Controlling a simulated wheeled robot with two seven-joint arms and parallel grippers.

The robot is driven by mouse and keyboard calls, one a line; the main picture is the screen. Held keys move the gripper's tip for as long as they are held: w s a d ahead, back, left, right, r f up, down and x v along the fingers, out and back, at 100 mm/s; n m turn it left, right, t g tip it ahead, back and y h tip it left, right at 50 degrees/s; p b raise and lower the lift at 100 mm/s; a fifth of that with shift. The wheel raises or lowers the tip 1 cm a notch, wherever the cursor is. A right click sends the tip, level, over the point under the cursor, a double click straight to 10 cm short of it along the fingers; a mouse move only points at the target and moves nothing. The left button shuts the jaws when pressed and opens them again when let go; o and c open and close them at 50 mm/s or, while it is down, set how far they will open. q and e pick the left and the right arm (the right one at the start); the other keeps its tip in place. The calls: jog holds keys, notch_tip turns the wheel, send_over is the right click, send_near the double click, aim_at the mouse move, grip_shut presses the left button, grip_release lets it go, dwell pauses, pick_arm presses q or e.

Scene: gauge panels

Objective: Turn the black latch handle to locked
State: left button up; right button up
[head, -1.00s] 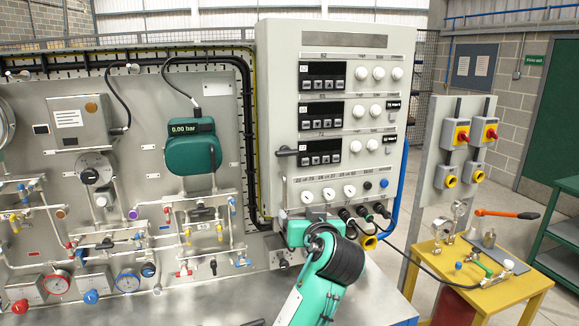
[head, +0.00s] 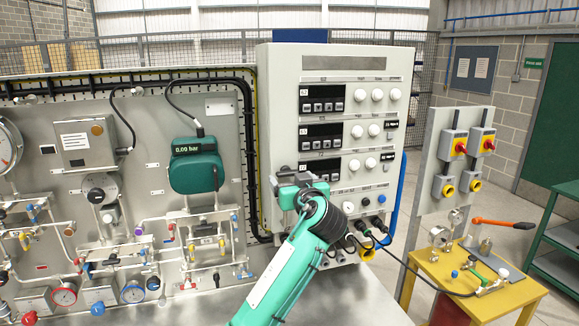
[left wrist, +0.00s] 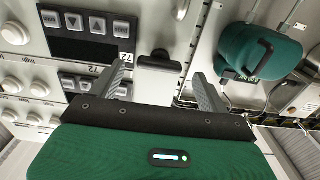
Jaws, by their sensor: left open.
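The black latch handle (left wrist: 160,61) sits near the cabinet edge. In the left wrist view it lies roughly crosswise between my left gripper's two grey fingers (left wrist: 161,72), which stand apart with a gap on each side of it. The handle looks untouched. In the head view my left gripper (head: 288,181) is raised in front of the cabinet's lower left side, and only a dark bit of the handle (head: 284,168) shows above it. My right gripper is not in view.
The grey cabinet (head: 375,62) carries displays and white knobs right of the handle. A green pressure gauge box (head: 195,172) hangs on the panel to the left. Black cables (head: 375,240) hang under the cabinet. A yellow table (head: 480,300) stands at right.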

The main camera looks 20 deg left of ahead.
aim_at(285, 172)
pick_arm(q)
jog(key=shift+p+x, duration=0.4)
jog(key=shift+x, duration=0.55)
jog(key=shift+w+a, duration=0.25)
jog(key=shift+w, duration=0.1)
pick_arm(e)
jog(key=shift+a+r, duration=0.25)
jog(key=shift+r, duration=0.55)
pick_arm(q)
jog(key=c, duration=1)
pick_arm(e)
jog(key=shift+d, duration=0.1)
